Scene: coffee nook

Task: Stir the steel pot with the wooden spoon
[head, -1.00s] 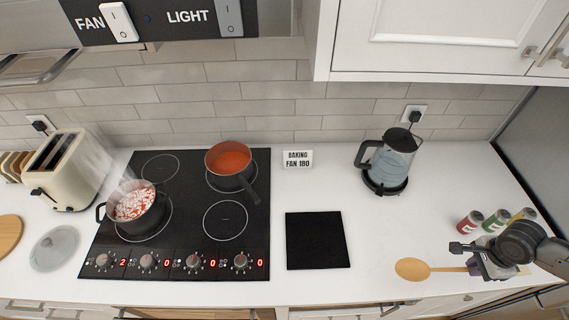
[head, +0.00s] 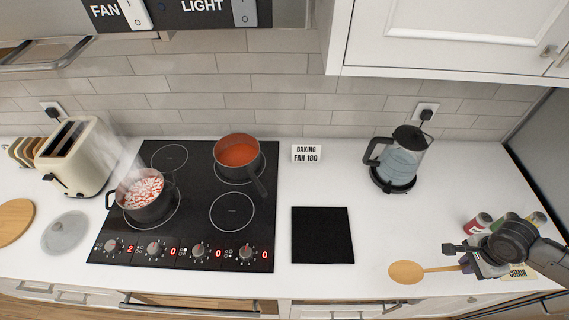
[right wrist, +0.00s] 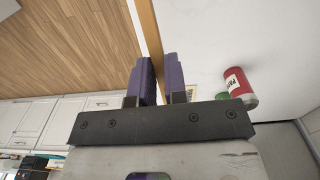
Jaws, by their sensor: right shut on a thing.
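The steel pot (head: 153,212), dark grey with side handles, stands on the front left ring of the hob and steams. It holds red and white pieces. The wooden spoon (head: 406,272) is at the front right of the counter, bowl pointing left. My right gripper (head: 472,258) is shut on the spoon's handle. In the right wrist view, the handle (right wrist: 150,35) runs between the purple fingers of my right gripper (right wrist: 159,80). I cannot tell whether the spoon touches the counter. My left gripper is not in view.
A pan (head: 238,152) of orange soup stands on the back right ring, handle toward the front. A black mat (head: 322,236) lies between hob and spoon. A kettle (head: 397,162) stands behind. Several spice jars (head: 480,222) stand by my right gripper. A lid (head: 65,232) lies left of the hob.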

